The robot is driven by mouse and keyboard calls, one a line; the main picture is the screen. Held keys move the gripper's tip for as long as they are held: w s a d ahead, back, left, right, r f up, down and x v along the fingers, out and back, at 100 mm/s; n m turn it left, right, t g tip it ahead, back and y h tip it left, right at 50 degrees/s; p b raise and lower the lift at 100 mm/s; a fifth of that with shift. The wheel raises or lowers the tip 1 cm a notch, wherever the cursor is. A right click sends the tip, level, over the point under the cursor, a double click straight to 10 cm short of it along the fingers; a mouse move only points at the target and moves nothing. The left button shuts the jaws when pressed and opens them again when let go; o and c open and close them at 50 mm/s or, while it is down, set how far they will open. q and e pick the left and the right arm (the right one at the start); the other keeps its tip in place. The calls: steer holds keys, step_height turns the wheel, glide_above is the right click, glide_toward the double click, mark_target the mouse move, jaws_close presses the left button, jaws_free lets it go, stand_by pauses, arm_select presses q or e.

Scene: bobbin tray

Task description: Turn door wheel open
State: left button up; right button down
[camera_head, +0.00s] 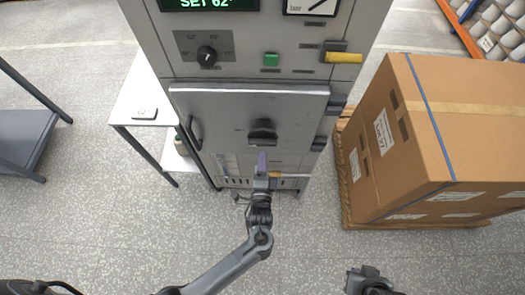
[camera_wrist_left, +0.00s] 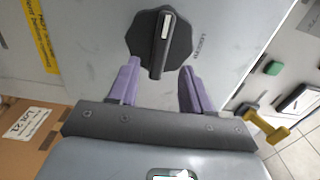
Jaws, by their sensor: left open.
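The door wheel (camera_head: 262,132) is a dark knob on the metal door (camera_head: 225,105) of the tall cabinet. In the left wrist view the wheel (camera_wrist_left: 143,40) is black and scalloped, with a raised bar carrying a pale stripe. My left gripper (camera_head: 262,158) is just below the wheel in the head view. In the left wrist view its purple fingers (camera_wrist_left: 160,66) are open, one on either side of the bar's lower end, with gaps and no visible grip. The door looks shut. My right gripper (camera_head: 365,278) is far from the wheel at the bottom edge.
A large carton (camera_head: 455,140) on a pallet stands right of the cabinet. A white side table (camera_head: 140,100) stands to the left. Above the door are a dial knob (camera_head: 207,55), a green button (camera_head: 271,59) and a yellow lever (camera_head: 343,58). The floor in front is free.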

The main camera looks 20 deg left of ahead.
arm_select(q)
steer(key=shift+v, duration=2.2)
